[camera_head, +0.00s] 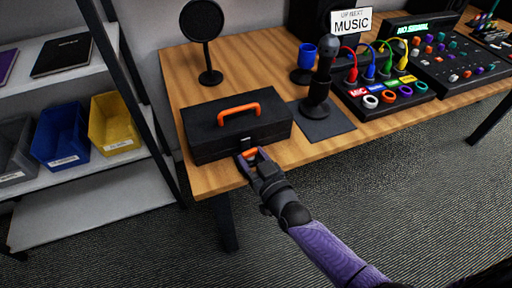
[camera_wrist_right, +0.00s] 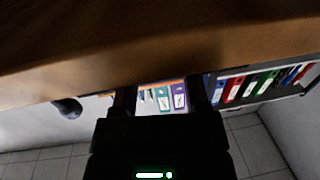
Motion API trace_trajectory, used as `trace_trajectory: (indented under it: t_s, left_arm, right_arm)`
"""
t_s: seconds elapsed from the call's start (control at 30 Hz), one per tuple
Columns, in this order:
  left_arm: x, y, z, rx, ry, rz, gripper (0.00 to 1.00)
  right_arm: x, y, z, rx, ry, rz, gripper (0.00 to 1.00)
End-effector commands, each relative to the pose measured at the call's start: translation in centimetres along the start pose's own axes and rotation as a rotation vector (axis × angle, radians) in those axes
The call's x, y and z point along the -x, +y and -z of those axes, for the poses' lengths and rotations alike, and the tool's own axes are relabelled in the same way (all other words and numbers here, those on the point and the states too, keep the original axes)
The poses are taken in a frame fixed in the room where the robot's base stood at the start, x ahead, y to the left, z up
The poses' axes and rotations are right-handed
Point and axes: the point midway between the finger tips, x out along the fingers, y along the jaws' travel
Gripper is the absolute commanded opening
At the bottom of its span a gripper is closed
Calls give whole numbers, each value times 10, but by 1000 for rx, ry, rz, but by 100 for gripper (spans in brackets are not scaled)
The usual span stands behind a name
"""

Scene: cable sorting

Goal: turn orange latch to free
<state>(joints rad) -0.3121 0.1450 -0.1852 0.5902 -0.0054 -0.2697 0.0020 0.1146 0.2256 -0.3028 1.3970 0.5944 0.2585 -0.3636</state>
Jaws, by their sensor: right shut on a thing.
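A black case (camera_head: 200,140) with an orange carry handle (camera_head: 238,108) on its lid stands closed near the table's front edge. My left gripper is not in view.
The wooden table (camera_head: 170,65) carries a round black pop filter (camera_head: 202,22), a blue cup (camera_head: 307,56), a microphone on a stand (camera_head: 318,90) and a cable panel (camera_head: 385,95) to the right. A shelf with a blue bin (camera_head: 60,135) and a yellow bin (camera_head: 115,125) stands left.

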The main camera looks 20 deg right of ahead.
Motion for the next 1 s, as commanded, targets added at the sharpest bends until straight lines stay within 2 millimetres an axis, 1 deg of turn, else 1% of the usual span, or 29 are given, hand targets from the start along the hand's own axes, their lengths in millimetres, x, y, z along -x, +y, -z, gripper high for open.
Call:
trace_trajectory:
  t_s: [0.03, 0.3, 0.83, 0.87, 0.9, 0.93, 1.0]
  left_arm:
    - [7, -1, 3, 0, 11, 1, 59]
    - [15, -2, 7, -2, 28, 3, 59]
    - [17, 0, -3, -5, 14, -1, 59]
    - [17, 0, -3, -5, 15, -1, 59]
    - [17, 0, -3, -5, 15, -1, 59]
    - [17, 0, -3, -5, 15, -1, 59]
    - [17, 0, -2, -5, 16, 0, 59]
  right_arm:
    - [0, -2, 4, -6, 2, -25, 0]
    - [0, -3, 1, -3, 2, -121, 0]
    - [-1, -3, 0, -1, 3, -145, 0]
    - [-1, -3, 0, -1, 3, -144, 63]
    - [-1, -3, 0, -1, 3, -144, 71]
    - [-1, -3, 0, -1, 3, -144, 74]
    - [-1, -3, 0, -1, 3, -145, 74]
